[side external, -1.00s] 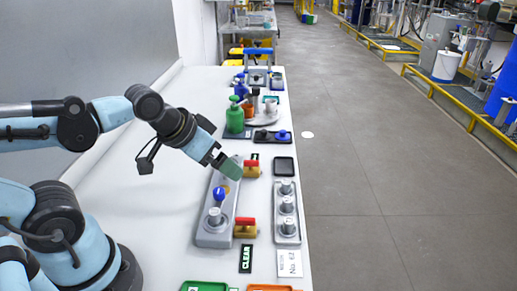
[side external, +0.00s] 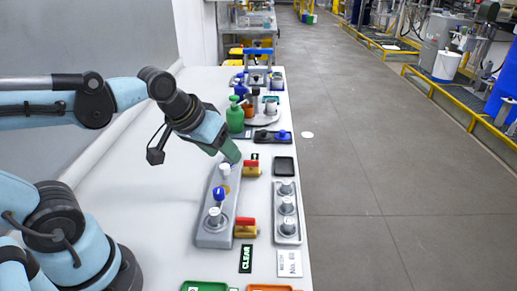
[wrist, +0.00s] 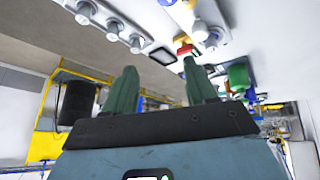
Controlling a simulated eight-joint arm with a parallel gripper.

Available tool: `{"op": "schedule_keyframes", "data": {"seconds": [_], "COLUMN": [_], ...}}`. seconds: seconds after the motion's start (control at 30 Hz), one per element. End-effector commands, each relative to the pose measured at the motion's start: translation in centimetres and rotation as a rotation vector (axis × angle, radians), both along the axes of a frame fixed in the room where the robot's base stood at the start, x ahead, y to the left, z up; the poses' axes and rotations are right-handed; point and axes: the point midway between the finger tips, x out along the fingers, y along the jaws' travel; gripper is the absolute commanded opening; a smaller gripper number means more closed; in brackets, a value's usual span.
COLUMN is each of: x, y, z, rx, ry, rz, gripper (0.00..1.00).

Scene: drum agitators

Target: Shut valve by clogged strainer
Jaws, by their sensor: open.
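A long grey base (side external: 205,238) on the table carries a far pale cylinder (side external: 224,171), a blue-topped part (side external: 218,194) and a near grey cylinder (side external: 215,216). On its right side are two brass-coloured valves with red handles: a far valve (side external: 252,168) and a near valve (side external: 246,228). A "CLEAR" label (side external: 246,259) lies by the near valve; the far valve's black label (side external: 255,156) is unreadable. My gripper (side external: 236,157) is above the base's far end, left of the far valve. Its green fingers are apart and empty in the wrist view (wrist: 160,72), where a red-handled valve (wrist: 184,47) shows beyond them.
Right of the base are a grey tray (side external: 287,239) with three cylinders and a dark square tray (side external: 283,165). A green bottle (side external: 235,119) and a dark tray with blue parts (side external: 271,137) stand beyond my gripper. Green (side external: 205,287) and orange (side external: 270,288) trays lie at the near edge.

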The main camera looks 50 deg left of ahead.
Motion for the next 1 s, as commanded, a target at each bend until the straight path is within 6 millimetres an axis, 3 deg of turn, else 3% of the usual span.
{"op": "schedule_keyframes", "data": {"seconds": [0.1,0.3,0.7,0.83,1.0], "x": [2.1,5.6,12.3,13.4,14.0], "y": [0.7,2.1,5.4,6.1,6.5], "z": [1.3,2.4,1.2,0.4,-0.2], "rx": [-0.13,-0.328,-0.553,-0.573,-0.58], "ry": [0.072,0.187,0.322,0.326,0.323], "rz": [0.247,0.72,1.693,1.903,2.026], "gripper": [0.39,0.39,0.39,0.39,0.39]}}
